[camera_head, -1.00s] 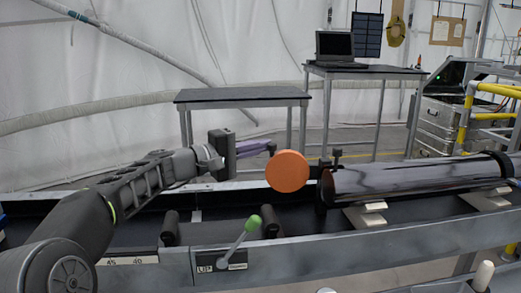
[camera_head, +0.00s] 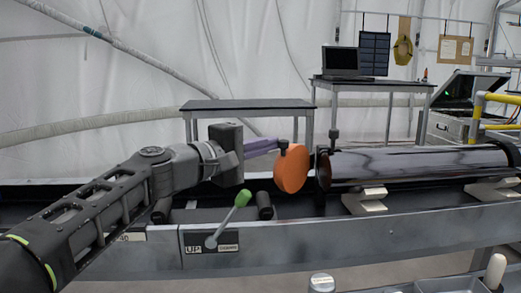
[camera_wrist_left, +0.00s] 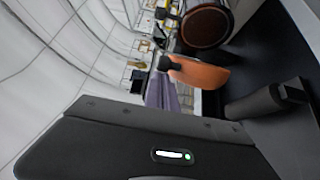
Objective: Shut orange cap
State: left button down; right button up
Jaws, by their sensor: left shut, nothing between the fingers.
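The orange cap (camera_head: 292,168) is a round disc, swung open beside the near end of a dark glossy tube (camera_head: 420,164). It is seen at a slant, with a narrow gap to the tube's end. A small black knob or latch sits at its top edge. My left gripper (camera_head: 275,145), with purple fingers, is shut and empty; its tips are at the cap's upper left side, and I cannot tell if they touch. The left wrist view shows the cap (camera_wrist_left: 203,73) just past the fingers (camera_wrist_left: 160,88), with the tube's round end (camera_wrist_left: 206,27) beyond. My right gripper is out of view.
The tube rests on light supports (camera_head: 364,199) above a grey conveyor frame (camera_head: 330,240). Two tables (camera_head: 248,104) with a laptop (camera_head: 340,61) are behind.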

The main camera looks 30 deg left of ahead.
pick_arm(q)
jog(key=shift+s+d, duration=0.4)
jog(key=shift+d, duration=0.3)
jog(key=shift+a, duration=0.1)
